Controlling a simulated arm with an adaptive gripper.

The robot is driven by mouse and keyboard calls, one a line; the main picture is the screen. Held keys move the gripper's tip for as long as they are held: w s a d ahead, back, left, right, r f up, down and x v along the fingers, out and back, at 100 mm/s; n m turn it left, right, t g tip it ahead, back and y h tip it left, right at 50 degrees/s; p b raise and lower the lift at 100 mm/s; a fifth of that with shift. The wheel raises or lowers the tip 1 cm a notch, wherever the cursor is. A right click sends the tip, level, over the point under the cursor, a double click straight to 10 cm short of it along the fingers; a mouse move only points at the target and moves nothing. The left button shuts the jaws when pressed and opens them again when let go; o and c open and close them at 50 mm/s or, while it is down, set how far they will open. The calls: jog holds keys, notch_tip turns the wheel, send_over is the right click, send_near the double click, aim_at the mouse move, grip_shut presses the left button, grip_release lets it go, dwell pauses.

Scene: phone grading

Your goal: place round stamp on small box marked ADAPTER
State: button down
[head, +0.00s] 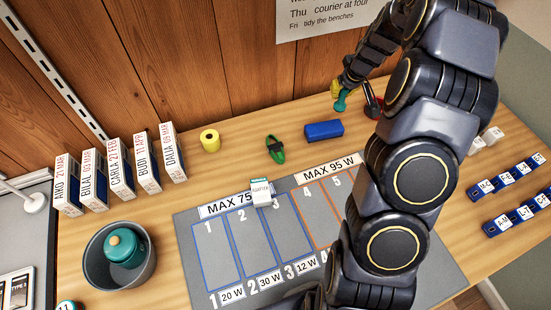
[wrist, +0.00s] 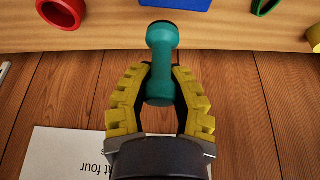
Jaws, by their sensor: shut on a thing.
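My gripper (head: 337,88) is at the back of the bench, in front of the wooden wall. It is shut on the teal round stamp (head: 341,103), and the stamp also shows between the yellow fingers in the wrist view (wrist: 160,60). The stamp's dark end points away from the gripper. The small white and teal box marked ADAPTER (head: 261,195) sits at the top edge of the grey mat, near columns 2 and 3. The gripper and stamp are well behind and to the right of this box.
A blue block (head: 324,130), a green looped item (head: 275,149) and a yellow roll (head: 210,140) lie behind the grey mat (head: 190,232). A red item (head: 371,106) is close right of the stamp. Named boxes (head: 119,167) and a grey pot (head: 92,262) stand left.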

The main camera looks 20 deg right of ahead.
jog(key=s+a+f+n+y, duration=0.1)
jog(key=s+a+n+y, duration=0.1)
jog(key=a+n, duration=0.35)
jog(key=s+a+f+n+y, duration=0.1)
jog(key=s+a+n, duration=0.15)
jog(key=a, duration=0.55)
jog(key=n+g+y, duration=0.2)
jog(key=n+g, duration=0.2)
jog(key=n, duration=0.6)
send_over(257, 190)
jog(key=shift+f, duration=3.7)
jog(key=shift+f, duration=0.1)
jog(key=c, duration=1.2)
grip_release()
jog(key=shift+o, duration=0.8)
